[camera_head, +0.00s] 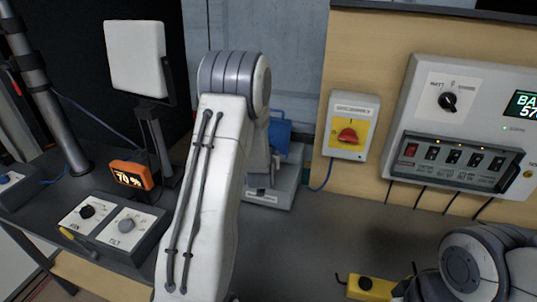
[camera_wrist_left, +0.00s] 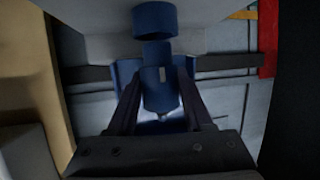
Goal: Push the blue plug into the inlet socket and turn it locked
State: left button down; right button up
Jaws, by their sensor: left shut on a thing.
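In the left wrist view my left gripper (camera_wrist_left: 160,112) is shut on the blue plug (camera_wrist_left: 158,92), which has a small white mark on its body. A narrower blue section sits above the plug body, directly below a blue round collar (camera_wrist_left: 155,20) on a pale housing, which looks like the inlet socket. The plug is roughly in line with the collar; I cannot tell how far, if at all, it is inside. In the head view my left arm hides the gripper; a blue part (camera_head: 280,133) shows just right of it, above a grey box (camera_head: 272,193). My right gripper is not in view.
A wall box with a red rotary switch (camera_head: 348,135) and a control panel (camera_head: 460,130) are at the right. A knob box (camera_head: 112,225), an orange display (camera_head: 131,176) and a white panel (camera_head: 135,57) stand left. A yellow box (camera_head: 375,288) lies near my right arm.

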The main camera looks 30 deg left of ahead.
pick_arm(q)
jog(key=shift+f+b, duration=1.35)
jog(key=shift+f, duration=0.1)
jog(key=shift+d+r+n+g+y, duration=0.15)
jog(key=shift+n+g+y, duration=0.25)
jog(key=shift+n+y, duration=0.3)
jog(key=shift+n+g+y+p, duration=0.5)
jog(key=shift+n+y+p, duration=0.2)
jog(key=shift+n+g+y+p, duration=1.4)
jog(key=shift+n+g+p, duration=0.2)
jog(key=shift+n+p, duration=0.25)
jog(key=shift+n+g+y+p, duration=0.3)
jog(key=shift+n+g+p, duration=0.2)
jog(key=shift+p, duration=0.15)
